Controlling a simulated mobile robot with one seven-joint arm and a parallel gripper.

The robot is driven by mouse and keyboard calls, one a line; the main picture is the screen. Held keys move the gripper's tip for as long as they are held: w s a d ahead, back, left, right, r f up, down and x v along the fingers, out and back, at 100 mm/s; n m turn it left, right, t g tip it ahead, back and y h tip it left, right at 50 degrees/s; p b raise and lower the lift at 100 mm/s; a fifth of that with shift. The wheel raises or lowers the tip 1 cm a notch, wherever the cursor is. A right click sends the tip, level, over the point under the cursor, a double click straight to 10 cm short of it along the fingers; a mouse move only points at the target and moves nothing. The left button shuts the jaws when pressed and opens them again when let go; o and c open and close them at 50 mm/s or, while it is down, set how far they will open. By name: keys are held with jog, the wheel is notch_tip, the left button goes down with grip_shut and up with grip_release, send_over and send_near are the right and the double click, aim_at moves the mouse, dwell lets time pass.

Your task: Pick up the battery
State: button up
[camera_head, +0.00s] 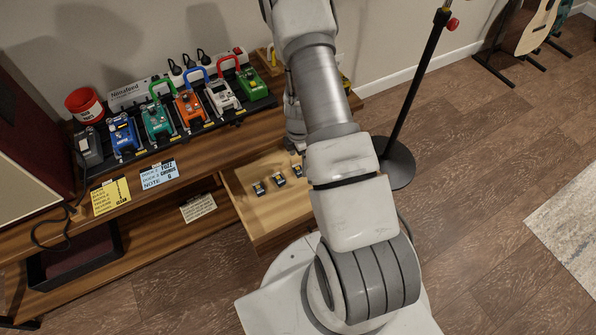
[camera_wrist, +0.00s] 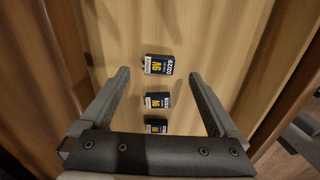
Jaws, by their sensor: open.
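Three small dark 9V batteries with yellow lettering lie in a row in an open wooden drawer (camera_head: 245,205). In the wrist view, the far battery (camera_wrist: 158,65) lies beyond my fingertips. The middle battery (camera_wrist: 158,100) lies between the fingers from this view, and the near battery (camera_wrist: 156,125) is partly hidden behind my gripper's body. In the head view, batteries show at the left (camera_head: 259,188), middle (camera_head: 279,180) and right (camera_head: 297,170). My gripper (camera_wrist: 158,76) is open and empty above the drawer. My arm hides part of the drawer in the head view.
Above the drawer, a bench top holds a pedalboard with several coloured pedals (camera_head: 188,107), a red cup (camera_head: 84,105) and a yellow note (camera_head: 111,196). A black stand (camera_head: 398,165) rises right of the drawer. The drawer's side walls (camera_wrist: 290,75) flank my gripper.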

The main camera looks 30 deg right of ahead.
aim_at(298, 169)
notch_tip(298, 169, down, 4)
jog(key=shift+w+f+b, duration=0.1)
jog(key=shift+w+b, duration=0.05)
jog(key=shift+b, duration=0.45)
jog(key=c, duration=1.5)
jog(key=shift+o, duration=0.2)
jog(key=shift+r, duration=0.25)
